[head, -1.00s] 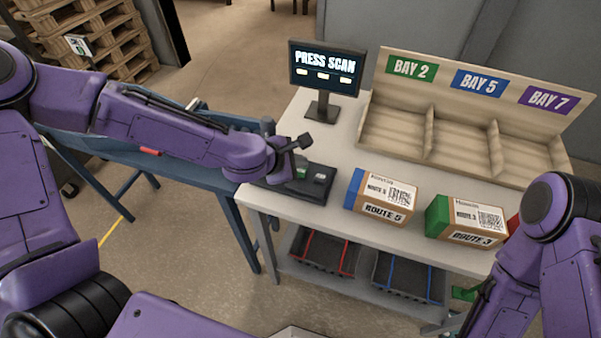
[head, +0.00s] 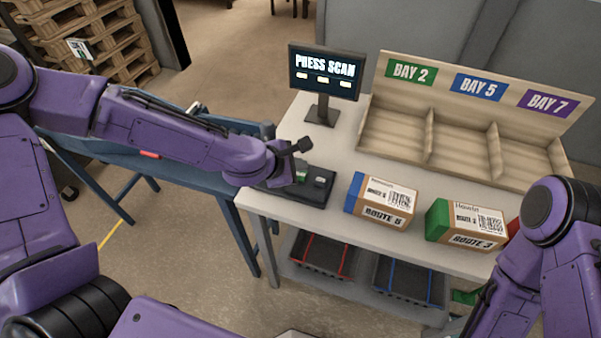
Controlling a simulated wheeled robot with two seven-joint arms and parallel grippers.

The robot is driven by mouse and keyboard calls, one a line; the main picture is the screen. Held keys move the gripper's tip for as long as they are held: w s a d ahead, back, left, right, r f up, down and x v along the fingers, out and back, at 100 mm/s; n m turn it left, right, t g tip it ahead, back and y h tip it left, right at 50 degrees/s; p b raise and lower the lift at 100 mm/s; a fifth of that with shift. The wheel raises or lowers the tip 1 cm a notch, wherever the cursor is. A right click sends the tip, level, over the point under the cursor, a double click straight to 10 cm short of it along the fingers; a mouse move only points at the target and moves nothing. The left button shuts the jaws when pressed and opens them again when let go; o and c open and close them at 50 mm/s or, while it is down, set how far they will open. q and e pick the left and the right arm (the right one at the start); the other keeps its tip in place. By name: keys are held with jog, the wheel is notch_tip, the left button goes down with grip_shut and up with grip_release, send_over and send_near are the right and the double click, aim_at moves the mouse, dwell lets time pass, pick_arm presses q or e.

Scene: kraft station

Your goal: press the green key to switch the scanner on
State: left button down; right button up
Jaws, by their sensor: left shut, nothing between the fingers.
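The scanner's dark key panel (head: 316,199) lies at the table's near left corner. A green key (head: 303,169) shows partly on it, beside a pale key (head: 320,181). My left gripper (head: 296,180) is shut and empty, low over the left part of the panel. Its wrist hides part of the panel, and I cannot tell whether the fingertips touch the green key. The monitor (head: 325,72) behind reads "PRESS SCAN". My right arm comes in at the right edge; its gripper is not in view.
A wooden rack (head: 428,133) with Bay 2, 5 and 7 is behind. Dark bins (head: 322,256) sit below the white tabletop (head: 345,152).

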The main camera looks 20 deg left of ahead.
pick_arm(q)
jog(key=shift+f, duration=0.15)
dwell(0.7)
jog(key=shift+f+b, duration=0.3)
jog(key=shift+f+b, duration=0.45)
jog(key=shift+f, duration=0.1)
dwell(0.6)
jog(key=shift+r, duration=0.15)
jog(key=shift+r+p, duration=0.85)
jog(key=shift+p, duration=0.15)
notch_tip(320, 180, up, 5)
jog(key=p, duration=0.5)
jog(key=shift+r, duration=0.1)
